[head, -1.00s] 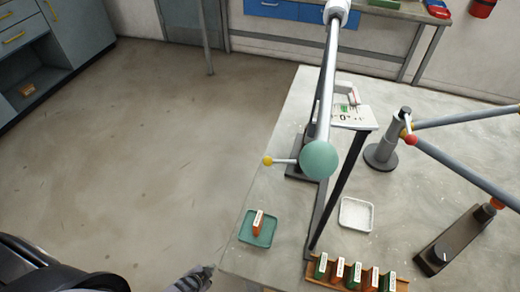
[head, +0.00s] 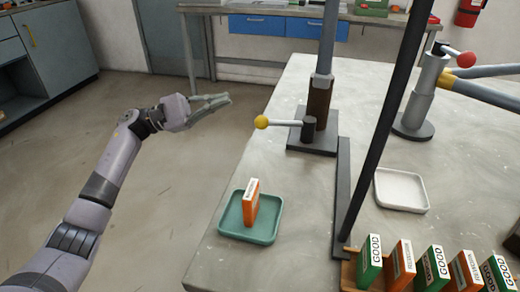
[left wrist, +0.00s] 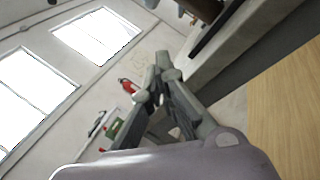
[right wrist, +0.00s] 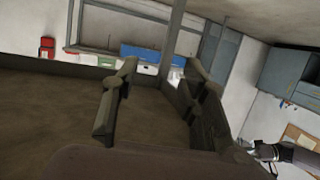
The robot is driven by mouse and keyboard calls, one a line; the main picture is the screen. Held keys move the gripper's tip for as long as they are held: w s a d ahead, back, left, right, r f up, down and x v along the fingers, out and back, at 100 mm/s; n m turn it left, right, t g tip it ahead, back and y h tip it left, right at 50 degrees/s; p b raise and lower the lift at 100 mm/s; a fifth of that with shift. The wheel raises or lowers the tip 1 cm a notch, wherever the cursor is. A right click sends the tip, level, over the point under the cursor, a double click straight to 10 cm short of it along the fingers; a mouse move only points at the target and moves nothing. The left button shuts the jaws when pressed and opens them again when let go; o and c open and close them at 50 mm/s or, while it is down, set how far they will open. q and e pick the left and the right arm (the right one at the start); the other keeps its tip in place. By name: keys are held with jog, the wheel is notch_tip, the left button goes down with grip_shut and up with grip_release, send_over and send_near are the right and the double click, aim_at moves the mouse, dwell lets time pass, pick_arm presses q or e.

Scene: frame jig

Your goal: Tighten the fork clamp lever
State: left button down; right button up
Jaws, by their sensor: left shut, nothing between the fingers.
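A clamp lever with a yellow ball end (head: 262,122) sticks out to the left from the base of an upright post in the head view. Another lever, with a red ball (head: 466,59), sits on top of a grey post further right. The frames do not label either as the fork clamp lever. My left gripper (head: 229,98) is shut and empty, up and left of the yellow ball and apart from it. It also shows in the left wrist view (left wrist: 163,56). My right gripper (right wrist: 160,72) is open and empty in the right wrist view; the head view does not show it.
A green tray (head: 270,236) holds an orange-and-white block (head: 251,203). A white tray (head: 402,191) is empty. Several green and orange blocks stand in a wooden rack (head: 349,270) at the table's front. A dark slanted bar (head: 385,125) crosses the table. Floor left of the table is clear.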

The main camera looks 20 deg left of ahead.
pick_arm(q)
jog(key=s+d+m+g+y+b, duration=0.1)
jog(key=s+m+g+y+b, duration=0.25)
jog(key=m, duration=0.55)
jog(key=d, duration=0.3)
jog(key=d+h, duration=0.1)
jog(key=d, duration=0.2)
jog(key=d+r+h, duration=0.1)
jog(key=d, duration=0.2)
jog(key=shift+w+d+g, duration=0.2)
jog(key=shift+d+g, duration=0.05)
jog(key=shift+d, duration=0.05)
jog(key=shift+s+d+r, duration=0.1)
jog(key=shift+s+d, duration=0.05)
jog(key=shift+s, duration=0.4)
jog(key=shift+s+d+r, duration=0.1)
jog(key=shift+s, duration=0.45)
jog(key=shift+s+d+r, duration=0.2)
jog(key=shift+s+d, duration=0.1)
jog(key=shift+s, duration=0.35)
pick_arm(e)
notch_tip(320, 180, up, 8)
jog(key=t, duration=0.3)
jog(key=shift+s+a+y, duration=0.15)
jog(key=shift+s+y, duration=0.25)
jog(key=shift+s, duration=0.05)
jog(key=shift+f, duration=0.1)
jog(key=shift+a, duration=0.1)
